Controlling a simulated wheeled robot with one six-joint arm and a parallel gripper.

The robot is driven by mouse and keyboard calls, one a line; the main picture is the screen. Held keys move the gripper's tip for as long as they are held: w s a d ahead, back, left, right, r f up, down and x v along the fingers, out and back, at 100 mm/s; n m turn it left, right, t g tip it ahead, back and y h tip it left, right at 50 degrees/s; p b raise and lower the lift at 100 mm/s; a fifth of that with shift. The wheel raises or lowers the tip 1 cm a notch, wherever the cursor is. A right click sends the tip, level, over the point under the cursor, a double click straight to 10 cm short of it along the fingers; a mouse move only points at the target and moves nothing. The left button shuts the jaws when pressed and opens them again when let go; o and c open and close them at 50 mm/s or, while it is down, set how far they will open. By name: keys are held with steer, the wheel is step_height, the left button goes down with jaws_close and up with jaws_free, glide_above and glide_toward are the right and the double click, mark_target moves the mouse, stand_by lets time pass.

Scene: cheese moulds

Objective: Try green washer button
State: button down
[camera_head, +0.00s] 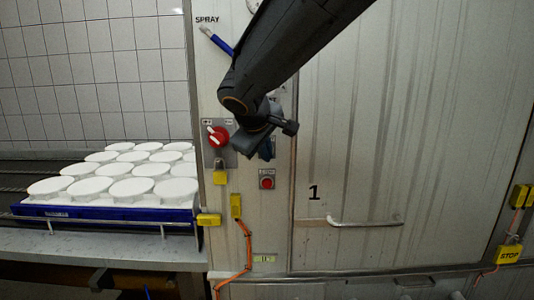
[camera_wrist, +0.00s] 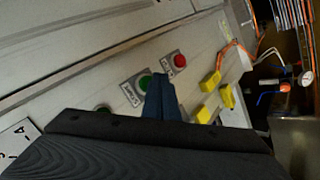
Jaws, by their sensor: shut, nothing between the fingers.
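The green washer button (camera_wrist: 145,82) sits on a small grey labelled plate on the washer's steel panel (camera_head: 245,215). It shows in the wrist view just left of my fingertips, which partly overlap its plate. In the head view my gripper (camera_head: 266,150) hides it. My gripper is shut and empty, its blue fingers (camera_wrist: 161,88) together and pointing at the panel. I cannot tell whether the fingertips touch the button or plate. A red button (camera_wrist: 180,60) is right of the fingertips; in the head view it shows below my gripper (camera_head: 267,183).
A red rotary switch (camera_head: 218,137) with a yellow padlock (camera_head: 220,177) is left of my gripper. Yellow fittings (camera_head: 208,219) and an orange cable (camera_head: 247,245) are lower. A blue tray (camera_head: 105,214) of white moulds stands left. The door handle (camera_head: 365,222) sticks out right.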

steer(key=shift+w, duration=0.15)
steer(key=shift+w+f, duration=0.1)
steer(key=shift+w, duration=0.1)
stand_by(0.3)
steer(key=shift+w, duration=0.5)
stand_by(0.8)
stand_by(0.3)
steer(key=shift+s+b, duration=0.5)
steer(key=shift+s, duration=0.4)
steer(key=shift+s, duration=0.15)
steer(key=s+b, duration=0.1)
steer(key=s, duration=0.3)
steer(key=shift+s+a, duration=0.1)
steer(key=shift+s, duration=0.25)
